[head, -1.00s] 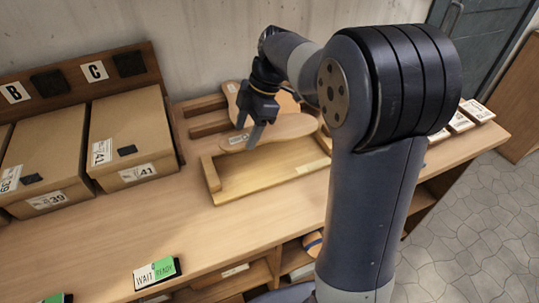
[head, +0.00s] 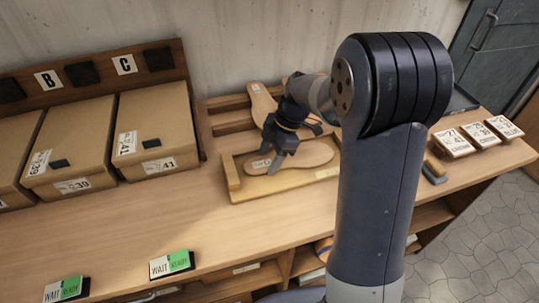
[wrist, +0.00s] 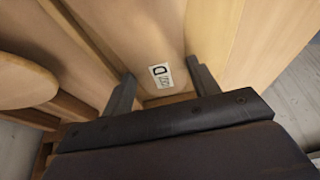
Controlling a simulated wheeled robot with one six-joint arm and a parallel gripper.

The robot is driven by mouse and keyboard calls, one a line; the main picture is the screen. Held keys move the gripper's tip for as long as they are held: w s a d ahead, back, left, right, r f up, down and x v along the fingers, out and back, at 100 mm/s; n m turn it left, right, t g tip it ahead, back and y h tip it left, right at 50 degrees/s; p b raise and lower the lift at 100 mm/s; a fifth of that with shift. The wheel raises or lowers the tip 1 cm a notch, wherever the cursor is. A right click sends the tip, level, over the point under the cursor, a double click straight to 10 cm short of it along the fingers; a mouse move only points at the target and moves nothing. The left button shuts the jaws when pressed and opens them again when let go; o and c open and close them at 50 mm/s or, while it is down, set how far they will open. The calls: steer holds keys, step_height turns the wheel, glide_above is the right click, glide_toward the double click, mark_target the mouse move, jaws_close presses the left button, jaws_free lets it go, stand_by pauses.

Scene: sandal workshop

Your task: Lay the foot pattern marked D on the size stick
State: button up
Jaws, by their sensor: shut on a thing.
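The foot pattern marked D (head: 312,156) is a flat, light wooden sole shape with a white label. In the wrist view the D label on the pattern (wrist: 160,76) shows between the fingers. My gripper (head: 275,163) is shut on this pattern near its labelled end; the gripper also shows in the wrist view (wrist: 160,92). The size stick (head: 232,174) is a wooden frame with an upright block at its left end. The pattern lies flat over the frame, lengthwise along it. Whether it rests fully on the wood cannot be told.
Another foot pattern (head: 262,103) is in the wooden rack behind. Cardboard boxes (head: 158,125) stand at the left. Two WAIT/READY signs (head: 172,265) lie at the front edge. Several labelled cards (head: 478,137) and a small brush-like block (head: 434,171) are at the right. The front middle of the bench is clear.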

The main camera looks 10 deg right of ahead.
steer(key=o, duration=0.7)
steer(key=shift+f, duration=0.1)
steer(key=shift+o, duration=0.2)
steer(key=shift+r+p, duration=0.25)
steer(key=shift+p, duration=0.1)
steer(key=b+v, duration=0.1)
steer(key=v, duration=1.1)
steer(key=shift+f, duration=0.1)
steer(key=x, duration=1.2)
steer(key=shift+p, duration=0.4)
steer(key=shift+r, duration=1.65)
